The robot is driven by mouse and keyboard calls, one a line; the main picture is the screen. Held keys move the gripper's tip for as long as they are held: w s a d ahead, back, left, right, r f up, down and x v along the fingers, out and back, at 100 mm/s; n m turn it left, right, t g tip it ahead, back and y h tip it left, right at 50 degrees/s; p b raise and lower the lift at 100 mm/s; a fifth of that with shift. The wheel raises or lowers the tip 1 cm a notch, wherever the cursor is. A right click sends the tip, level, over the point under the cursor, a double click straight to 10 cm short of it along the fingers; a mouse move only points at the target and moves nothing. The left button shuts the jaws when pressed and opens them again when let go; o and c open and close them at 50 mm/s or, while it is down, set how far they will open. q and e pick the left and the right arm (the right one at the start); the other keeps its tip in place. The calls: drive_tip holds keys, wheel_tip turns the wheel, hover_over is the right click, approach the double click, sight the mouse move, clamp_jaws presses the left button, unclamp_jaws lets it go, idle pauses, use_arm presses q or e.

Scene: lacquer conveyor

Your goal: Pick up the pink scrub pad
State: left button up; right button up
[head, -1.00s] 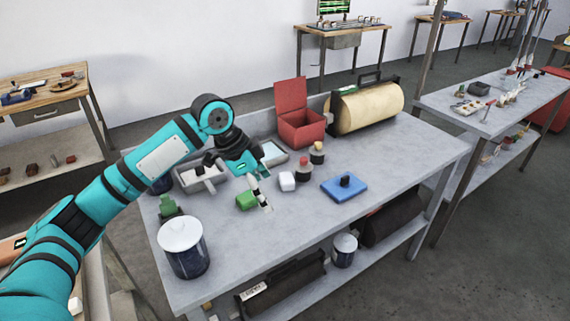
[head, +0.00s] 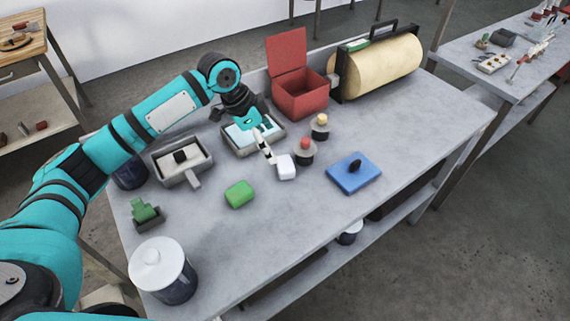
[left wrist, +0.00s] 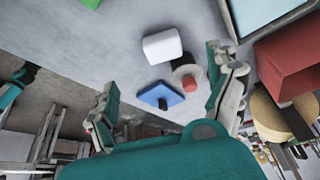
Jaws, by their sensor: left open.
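No clearly pink pad shows. The nearest match is a small pale, almost white block (head: 286,167) with rounded edges, lying on the grey bench. My left gripper (head: 266,150) is open and just beside it, at its upper left in the head view. In the left wrist view the pale block (left wrist: 162,46) is beyond the open jaws of my left gripper (left wrist: 158,75), and nothing is held. Whether a finger touches the block cannot be told. A green pad (head: 239,193) lies to its left. My right gripper is not in view.
A knob with a red top (head: 306,143) and one with a yellow top (head: 320,120) stand close to the pale block. A blue block (head: 353,174) lies to the right.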

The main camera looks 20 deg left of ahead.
use_arm(q)
hover_over(285, 163)
drive_tip(key=s+a, duration=0.2)
drive_tip(key=f, duration=0.4)
drive_tip(key=shift+w+a+f, duration=0.1)
drive_tip(key=shift+w+f, duration=0.1)
drive_tip(key=shift+f, duration=0.2)
drive_tip(key=shift+p+x, duration=0.7)
drive_tip(key=shift+x, duration=1.95)
drive_tip(key=shift+w+r, duration=0.1)
drive_tip(key=shift+w, duration=0.05)
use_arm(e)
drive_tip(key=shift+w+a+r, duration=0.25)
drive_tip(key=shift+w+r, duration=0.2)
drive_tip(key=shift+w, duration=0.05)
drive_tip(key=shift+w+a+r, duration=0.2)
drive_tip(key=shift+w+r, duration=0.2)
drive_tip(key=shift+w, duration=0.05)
use_arm(q)
drive_tip(key=shift+c, duration=0.5)
drive_tip(key=c, duration=1)
drive_tip(key=shift+c, duration=0.2)
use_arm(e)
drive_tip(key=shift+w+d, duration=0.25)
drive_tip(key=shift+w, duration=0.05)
